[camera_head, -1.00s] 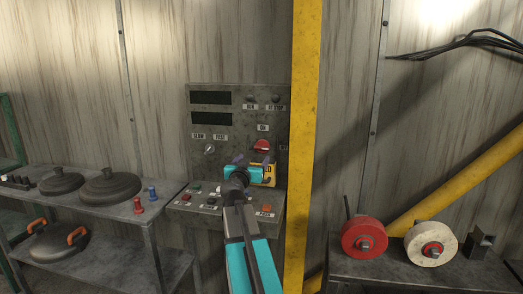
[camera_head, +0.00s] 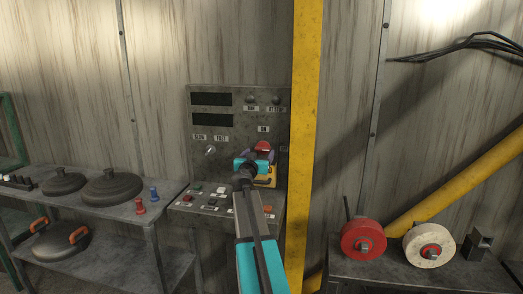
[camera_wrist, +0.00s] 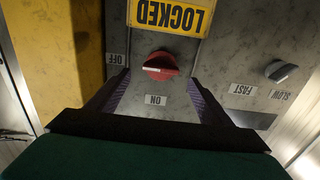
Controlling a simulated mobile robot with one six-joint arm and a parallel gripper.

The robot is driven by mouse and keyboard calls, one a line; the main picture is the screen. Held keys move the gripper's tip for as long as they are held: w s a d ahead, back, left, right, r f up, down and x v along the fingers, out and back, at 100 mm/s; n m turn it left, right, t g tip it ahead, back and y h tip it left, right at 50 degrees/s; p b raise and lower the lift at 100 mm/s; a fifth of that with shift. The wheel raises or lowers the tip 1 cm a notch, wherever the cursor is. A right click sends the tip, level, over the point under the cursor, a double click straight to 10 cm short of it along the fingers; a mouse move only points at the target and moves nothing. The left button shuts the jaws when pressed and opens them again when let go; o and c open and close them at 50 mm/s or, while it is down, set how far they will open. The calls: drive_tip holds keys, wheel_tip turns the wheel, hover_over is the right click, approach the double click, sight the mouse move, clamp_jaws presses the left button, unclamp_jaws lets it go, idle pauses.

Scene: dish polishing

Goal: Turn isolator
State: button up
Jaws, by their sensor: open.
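The isolator is a red rotary knob (camera_head: 263,146) on the upright grey control panel (camera_head: 211,160). In the wrist view the red knob (camera_wrist: 160,65) lies between my gripper's (camera_wrist: 160,79) two spread fingers. I cannot tell whether either finger touches it. A pale mark shows on the knob's left part. The OFF label (camera_wrist: 117,59) is to its left and the ON label (camera_wrist: 156,100) is below it in that view. In the head view my gripper (camera_head: 259,157) is open just in front of the knob and hides its lower part.
A yellow LOCKED sign (camera_wrist: 172,16) sits beside the knob. A small SLOW/FAST selector (camera_head: 210,151) is further left. Push buttons (camera_head: 221,190) line the sloped lower panel. A yellow post (camera_head: 306,120) stands close on the right. Benches flank the panel.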

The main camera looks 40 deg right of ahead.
sight(262, 149)
drive_tip(key=shift+p+x, duration=0.6)
drive_tip(key=shift+x, duration=1.85)
